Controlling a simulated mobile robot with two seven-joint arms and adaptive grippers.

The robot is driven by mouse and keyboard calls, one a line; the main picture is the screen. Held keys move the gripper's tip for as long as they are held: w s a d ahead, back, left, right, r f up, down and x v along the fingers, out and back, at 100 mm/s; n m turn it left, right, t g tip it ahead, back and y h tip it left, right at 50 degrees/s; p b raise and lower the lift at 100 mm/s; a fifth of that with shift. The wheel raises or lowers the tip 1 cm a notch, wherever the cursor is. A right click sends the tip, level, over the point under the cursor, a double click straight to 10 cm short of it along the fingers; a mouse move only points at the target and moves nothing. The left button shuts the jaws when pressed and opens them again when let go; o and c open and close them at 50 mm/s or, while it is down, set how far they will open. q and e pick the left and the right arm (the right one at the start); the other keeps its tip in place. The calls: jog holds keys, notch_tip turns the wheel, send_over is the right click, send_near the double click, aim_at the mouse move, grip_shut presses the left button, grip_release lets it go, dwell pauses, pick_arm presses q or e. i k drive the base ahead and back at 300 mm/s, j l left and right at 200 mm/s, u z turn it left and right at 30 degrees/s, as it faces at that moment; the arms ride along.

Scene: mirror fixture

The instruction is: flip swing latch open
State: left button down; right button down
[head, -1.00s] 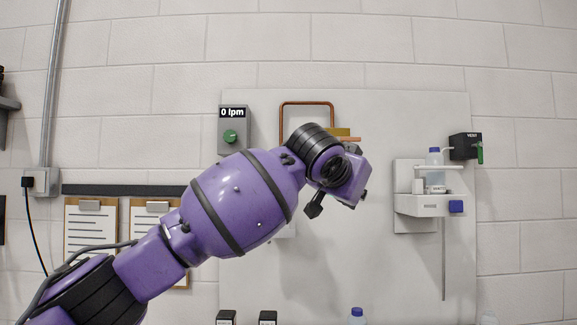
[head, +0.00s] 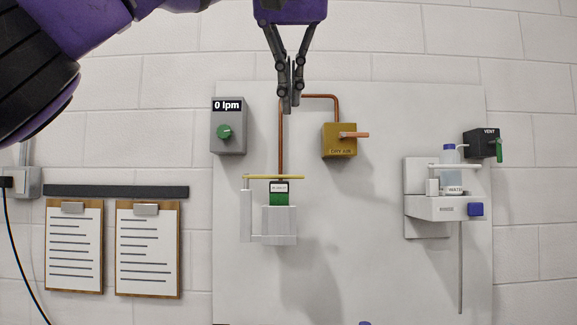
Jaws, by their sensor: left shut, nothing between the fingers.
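A yellow bar (head: 290,177) lies level across the top of a white bracket (head: 248,212) on the panel; it looks like the swing latch, closed over the bracket. Under it sits a container with a green and white label (head: 279,197), its lower part hidden by a white block. A copper pipe (head: 281,140) rises just above the bar. My left gripper (head: 291,104) comes in from the top, fingers pointing down, shut and empty. In the picture it overlaps the upper pipe, above the bar and apart from it. My right gripper does not show.
A grey box with a green knob (head: 228,138) reads 0 lpm. A brass valve box (head: 338,145) has a copper handle sticking out right. A water bottle holder (head: 432,207) and black vent box (head: 480,144) are at right. Clipboards (head: 73,250) hang at left.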

aim_at(246, 177)
jog(key=i, duration=1.2)
